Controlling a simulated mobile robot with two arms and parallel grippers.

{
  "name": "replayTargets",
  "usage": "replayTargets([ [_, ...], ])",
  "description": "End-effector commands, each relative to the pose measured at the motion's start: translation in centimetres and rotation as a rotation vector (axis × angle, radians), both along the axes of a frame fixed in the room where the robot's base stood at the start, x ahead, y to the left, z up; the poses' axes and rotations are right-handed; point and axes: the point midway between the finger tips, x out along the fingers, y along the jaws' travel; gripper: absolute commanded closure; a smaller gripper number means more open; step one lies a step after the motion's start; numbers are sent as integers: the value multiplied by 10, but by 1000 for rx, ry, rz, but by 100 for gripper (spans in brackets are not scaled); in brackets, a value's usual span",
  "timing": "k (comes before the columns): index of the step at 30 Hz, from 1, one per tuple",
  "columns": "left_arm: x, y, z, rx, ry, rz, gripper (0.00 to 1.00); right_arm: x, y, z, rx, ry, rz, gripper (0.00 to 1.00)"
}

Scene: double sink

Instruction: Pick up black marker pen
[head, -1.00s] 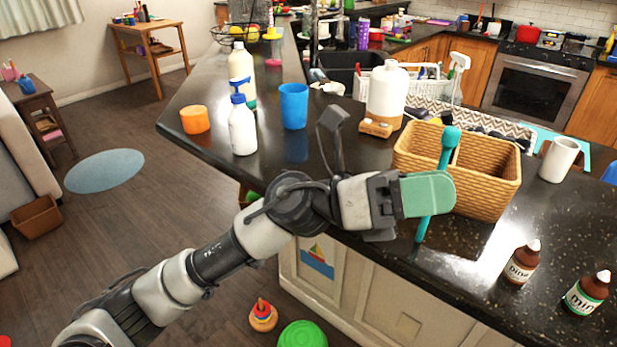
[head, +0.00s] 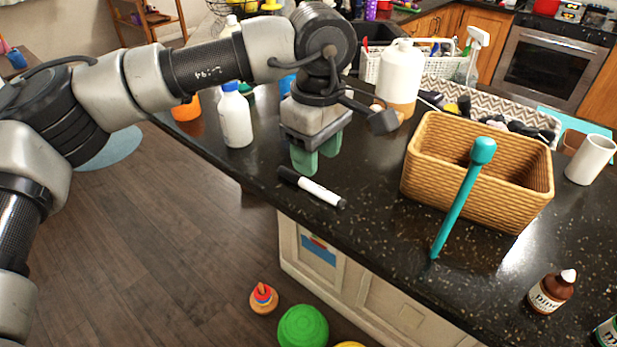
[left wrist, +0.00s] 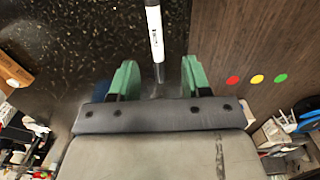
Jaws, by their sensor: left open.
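The black marker pen (head: 312,188), with a white barrel and black ends, lies on the dark counter near its front edge. My left gripper (head: 306,165) points down just behind the pen, with its green fingers apart and nothing between them in the head view. In the left wrist view the pen (left wrist: 155,35) runs lengthwise between and beyond the open green fingers of my left gripper (left wrist: 156,76). Whether the fingers touch the counter cannot be told. My right gripper is not in view.
A wicker basket (head: 425,178) stands right of the pen, with a teal stick (head: 458,208) leaning at its front. A white bottle (head: 235,118) stands to the left and a large white jug (head: 397,75) behind. The counter's front edge is close to the pen.

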Motion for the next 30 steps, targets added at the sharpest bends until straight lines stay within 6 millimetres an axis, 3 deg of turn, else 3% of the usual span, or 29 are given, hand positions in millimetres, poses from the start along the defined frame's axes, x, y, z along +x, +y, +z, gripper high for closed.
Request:
replayTargets([
  [7,0,0,-20,-1,3,0,52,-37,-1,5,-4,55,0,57],
  [16,3,-3,-61,-2,3,0,52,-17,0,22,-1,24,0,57],
  [25,3,-3,-67,-3,1,0,52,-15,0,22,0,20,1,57],
  [30,3,-3,-67,-3,1,0,78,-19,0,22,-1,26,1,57],
])
